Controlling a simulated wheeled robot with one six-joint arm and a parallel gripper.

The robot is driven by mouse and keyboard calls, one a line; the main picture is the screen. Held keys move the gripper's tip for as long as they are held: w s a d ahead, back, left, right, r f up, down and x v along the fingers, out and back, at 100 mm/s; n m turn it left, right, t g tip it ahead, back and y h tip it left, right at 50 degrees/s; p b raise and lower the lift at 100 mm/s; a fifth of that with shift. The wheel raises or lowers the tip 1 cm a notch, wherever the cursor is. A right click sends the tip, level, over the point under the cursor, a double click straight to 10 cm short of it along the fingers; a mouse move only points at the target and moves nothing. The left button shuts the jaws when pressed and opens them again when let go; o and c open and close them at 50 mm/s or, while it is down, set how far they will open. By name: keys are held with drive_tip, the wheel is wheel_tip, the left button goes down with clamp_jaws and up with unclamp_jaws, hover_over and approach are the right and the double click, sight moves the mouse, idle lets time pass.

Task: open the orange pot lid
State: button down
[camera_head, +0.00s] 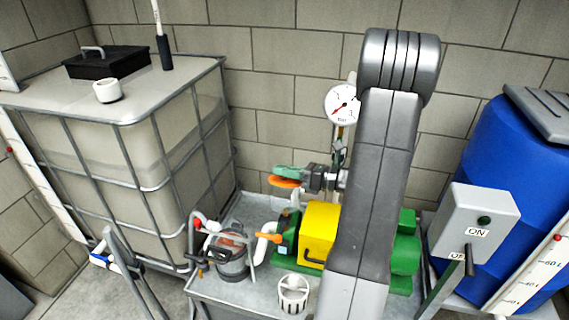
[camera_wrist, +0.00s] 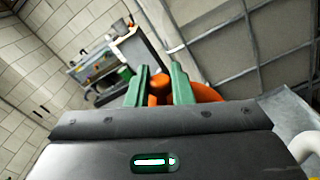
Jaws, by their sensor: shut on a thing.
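The orange pot lid (camera_head: 281,183) is a flat disc held in the air above the tray, well clear of the pot. My gripper (camera_head: 284,172) has green fingers and is shut on the lid. In the wrist view the orange lid (camera_wrist: 205,93) shows behind the green fingers of my gripper (camera_wrist: 159,75), with an orange knob between them. The grey pot (camera_head: 232,263) stands lower left on the metal tray, among pipes. Its inside is hard to make out.
A white basket (camera_head: 293,292) sits at the tray's front. A yellow-and-green pump (camera_head: 318,232) stands behind my arm. A pressure gauge (camera_head: 342,104) rises behind. A caged tank (camera_head: 150,170) is at left, with a control box (camera_head: 474,222) and blue barrel (camera_head: 515,150) at right.

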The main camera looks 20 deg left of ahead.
drive_tip(key=shift+w+r+m+p, duration=0.2)
drive_tip(key=shift+m+p, duration=0.2)
drive_tip(key=shift+p, duration=0.2)
drive_tip(key=c, duration=1.3)
unclamp_jaws()
drive_tip(key=shift+d, duration=0.1)
drive_tip(key=d+b, duration=0.1)
drive_tip(key=d, duration=1.2)
drive_tip(key=shift+w+d, duration=0.35)
drive_tip(key=shift+w, duration=0.05)
drive_tip(key=a, duration=0.9)
drive_tip(key=a+p, duration=0.1)
drive_tip(key=a, duration=0.4)
drive_tip(key=shift+s+f, duration=0.1)
drive_tip(key=shift+s, duration=0.3)
